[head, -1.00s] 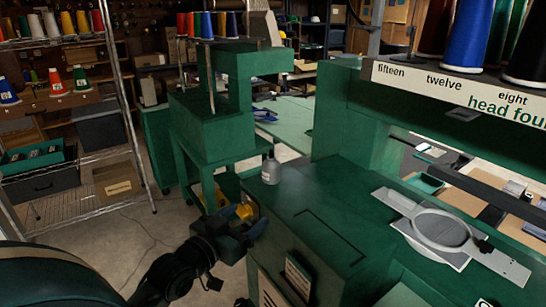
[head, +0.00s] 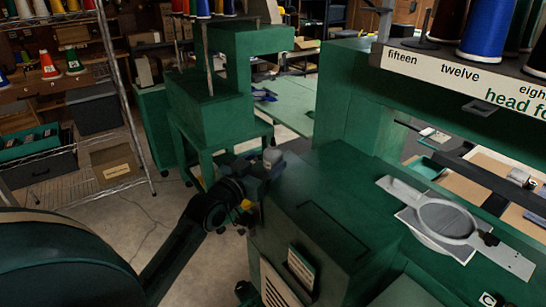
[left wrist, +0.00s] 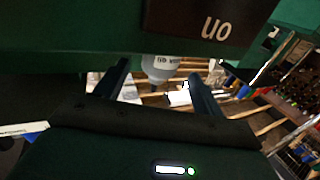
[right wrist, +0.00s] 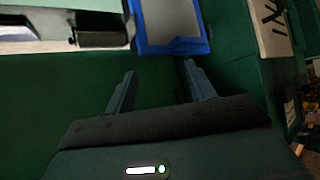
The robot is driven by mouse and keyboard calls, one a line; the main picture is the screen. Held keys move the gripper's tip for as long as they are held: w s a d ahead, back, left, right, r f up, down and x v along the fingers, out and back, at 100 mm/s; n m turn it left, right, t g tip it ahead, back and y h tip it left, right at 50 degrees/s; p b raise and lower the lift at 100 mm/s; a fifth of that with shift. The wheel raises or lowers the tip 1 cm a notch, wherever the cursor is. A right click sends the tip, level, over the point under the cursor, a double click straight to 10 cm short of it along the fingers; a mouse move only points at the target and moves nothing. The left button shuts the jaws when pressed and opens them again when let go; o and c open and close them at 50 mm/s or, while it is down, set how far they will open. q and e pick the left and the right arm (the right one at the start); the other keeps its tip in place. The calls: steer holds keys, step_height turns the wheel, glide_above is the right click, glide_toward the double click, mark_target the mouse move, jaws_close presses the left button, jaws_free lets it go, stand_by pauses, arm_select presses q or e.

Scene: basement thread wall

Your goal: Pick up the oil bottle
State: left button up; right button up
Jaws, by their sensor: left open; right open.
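The oil bottle (head: 275,156) is a small pale grey bottle standing at the near left corner of the green machine table. My left gripper (head: 262,166) is right at it in the head view and partly hides it. In the left wrist view the bottle (left wrist: 161,67) shows with a printed label, between the two open fingers and toward their tips. I cannot tell whether either finger touches it. My right gripper (right wrist: 159,75) is open and empty in the right wrist view, near a blue-framed grey panel (right wrist: 170,25).
The green table (head: 330,215) carries an embroidery hoop (head: 447,222) to the right. A green machine (head: 215,110) stands behind the bottle. Thread cones (head: 483,32) stand on the machine head at upper right. A wire shelf (head: 125,110) is at left, with open floor beside it.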

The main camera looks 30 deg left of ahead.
mark_target(268, 159)
arm_select(q)
steer(key=w+p, duration=0.1)
steer(key=w, duration=0.3)
steer(key=shift+w+f, duration=0.1)
steer(key=shift+w, duration=0.25)
steer(key=c, duration=1.1)
